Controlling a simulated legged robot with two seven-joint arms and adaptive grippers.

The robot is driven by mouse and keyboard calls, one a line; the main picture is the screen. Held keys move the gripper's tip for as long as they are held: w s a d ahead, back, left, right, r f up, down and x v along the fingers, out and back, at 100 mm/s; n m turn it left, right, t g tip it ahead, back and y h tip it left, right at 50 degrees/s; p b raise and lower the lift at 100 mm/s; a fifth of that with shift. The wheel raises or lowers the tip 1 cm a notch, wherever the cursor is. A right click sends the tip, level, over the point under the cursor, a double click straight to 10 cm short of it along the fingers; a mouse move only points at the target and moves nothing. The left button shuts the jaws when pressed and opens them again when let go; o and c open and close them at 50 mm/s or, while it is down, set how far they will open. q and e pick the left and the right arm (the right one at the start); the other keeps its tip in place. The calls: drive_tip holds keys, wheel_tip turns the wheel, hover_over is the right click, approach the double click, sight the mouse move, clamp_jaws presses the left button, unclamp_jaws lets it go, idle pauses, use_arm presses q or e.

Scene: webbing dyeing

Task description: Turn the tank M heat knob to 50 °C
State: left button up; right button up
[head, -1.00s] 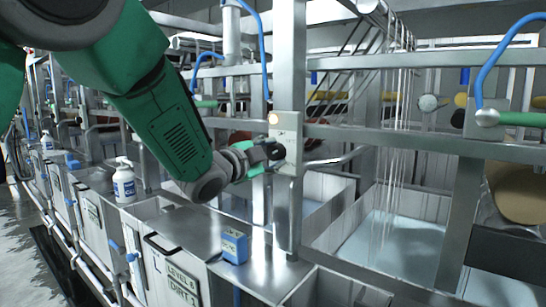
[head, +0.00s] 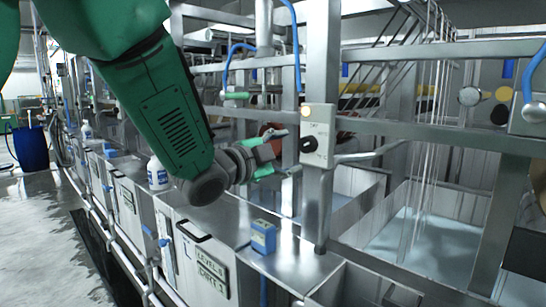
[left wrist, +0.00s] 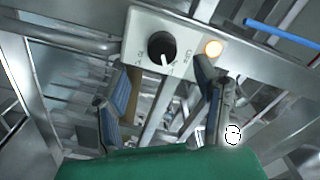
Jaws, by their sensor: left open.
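The heat knob is a round black dial (head: 308,144) on a pale grey control box (head: 319,123) fixed to a steel post. In the left wrist view the knob (left wrist: 160,46) shows a white pointer mark toward the lower right; its scale is too small to read. An orange-white lamp (left wrist: 213,48) glows beside it. My left gripper (head: 284,152) is open and empty, just left of the box and apart from the knob. In the left wrist view its two fingers (left wrist: 168,80) stand either side, below the knob. My right gripper is not in view.
Steel rails and posts surround the box, and a bent bar (head: 370,153) sticks out right of it. Below are a blue box (head: 263,236) on a steel ledge, a white bottle (head: 157,173) and open tanks of pale liquid (head: 425,245).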

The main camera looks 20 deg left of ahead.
use_arm(q)
drive_tip(key=v, duration=0.5)
drive_tip(key=shift+s, duration=0.1)
drive_tip(key=s+a+f+n+g+y+b, duration=0.1)
drive_tip(key=s+f+n+g+y, duration=0.15)
drive_tip(key=f, duration=0.95)
drive_tip(key=s+a+f+n+g+y+b, duration=0.1)
drive_tip(key=s+f+n+g, duration=0.25)
drive_tip(key=f, duration=0.85)
drive_tip(key=s+a+f+n+g+y+b, duration=0.1)
drive_tip(key=s+f+n+g, duration=0.15)
drive_tip(key=f, duration=1.05)
drive_tip(key=s+f+n+g+y+b, duration=0.1)
drive_tip(key=s+f+n+g, duration=0.2)
drive_tip(key=s+f, duration=0.7)
drive_tip(key=s+a+f+n+g+b, duration=0.1)
drive_tip(key=s+f+n+g, duration=0.3)
drive_tip(key=s+f, duration=0.6)
drive_tip(key=s+g, duration=0.1)
drive_tip(key=s, duration=0.6)
drive_tip(key=shift+s+a+y, duration=0.25)
drive_tip(key=shift+s+y, duration=0.05)
drive_tip(key=shift+y, duration=0.05)
